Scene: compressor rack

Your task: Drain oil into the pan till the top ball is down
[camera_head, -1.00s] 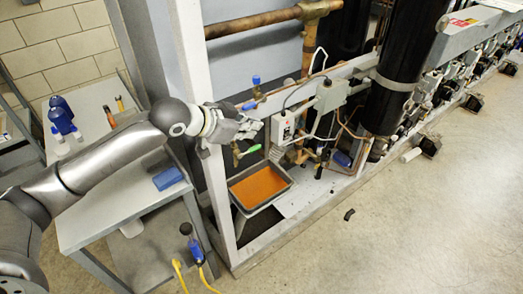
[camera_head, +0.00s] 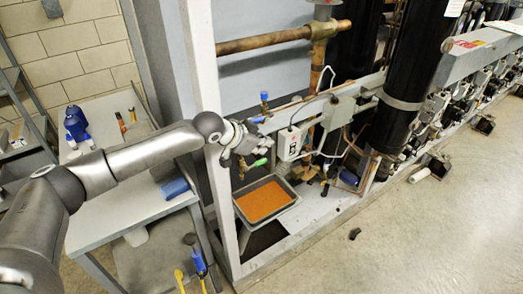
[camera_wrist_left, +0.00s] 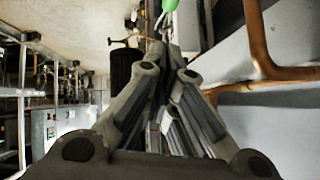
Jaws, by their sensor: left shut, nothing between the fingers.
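The drain pan (camera_head: 293,203), a grey tray with orange-brown oil (camera_head: 263,199) in it, sits low inside the rack frame. A green-handled valve (camera_head: 260,162) is above its back edge; the green handle (camera_wrist_left: 170,4) also shows at the top of the left wrist view. My left gripper (camera_head: 245,150) is beside this handle, inside the frame. Its fingers (camera_wrist_left: 160,48) are shut with nothing between them, pointing towards the handle. Whether they touch it I cannot tell. No oil stream is discernible. I cannot make out the top ball. My right gripper is not in view.
The white frame post (camera_head: 204,80) stands close to my left arm. A grey control box (camera_head: 290,143) and copper pipes are right of the gripper. A grey cart (camera_head: 120,215) with tools is at left. The floor at right is mostly clear.

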